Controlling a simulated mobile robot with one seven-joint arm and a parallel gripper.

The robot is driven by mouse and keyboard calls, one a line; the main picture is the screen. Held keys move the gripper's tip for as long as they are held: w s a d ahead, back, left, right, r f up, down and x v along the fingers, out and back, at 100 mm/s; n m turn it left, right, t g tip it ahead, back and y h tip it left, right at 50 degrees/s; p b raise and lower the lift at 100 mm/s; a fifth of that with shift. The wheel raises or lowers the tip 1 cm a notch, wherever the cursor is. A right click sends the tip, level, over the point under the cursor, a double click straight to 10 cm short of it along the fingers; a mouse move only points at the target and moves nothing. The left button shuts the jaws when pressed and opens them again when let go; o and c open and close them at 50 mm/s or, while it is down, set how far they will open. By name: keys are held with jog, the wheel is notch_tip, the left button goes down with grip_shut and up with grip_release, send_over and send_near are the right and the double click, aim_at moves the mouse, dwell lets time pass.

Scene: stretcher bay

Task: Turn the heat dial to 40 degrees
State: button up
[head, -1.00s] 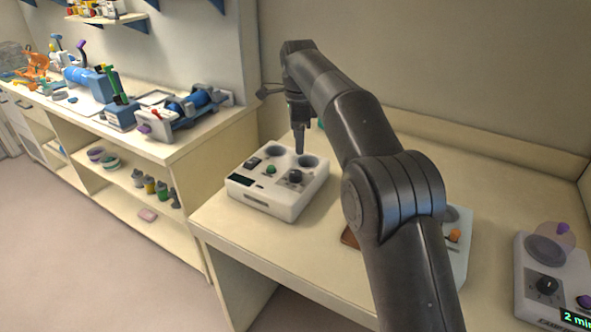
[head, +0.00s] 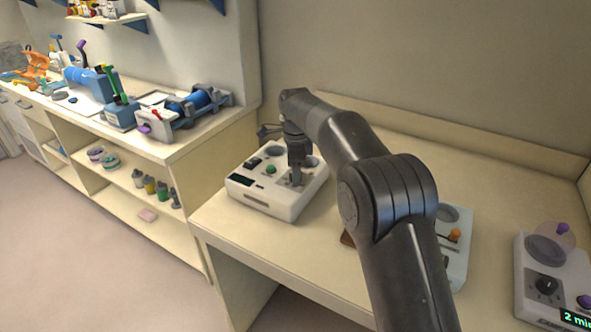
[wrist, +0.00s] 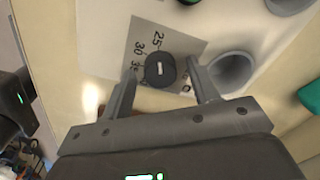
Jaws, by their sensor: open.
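The heat dial is a round black knob (wrist: 160,70) with a white mark, on a grey scale plate (wrist: 190,44) with printed numbers; 25 and 30 are readable, others are partly hidden. It sits on a white device (head: 262,200) on the bench. In the wrist view my gripper (wrist: 162,82) is open, with one finger on each side of the knob; whether either finger touches it I cannot tell. In the head view my gripper (head: 296,182) points down over the dial and hides it.
A green button (head: 271,169) and round wells share the device top. Another device with an orange knob (head: 455,236) stands to the right, and a third with a black dial (head: 546,286) at far right. A side bench (head: 175,150) with tools stands left.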

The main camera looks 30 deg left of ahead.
jog(key=c, duration=1)
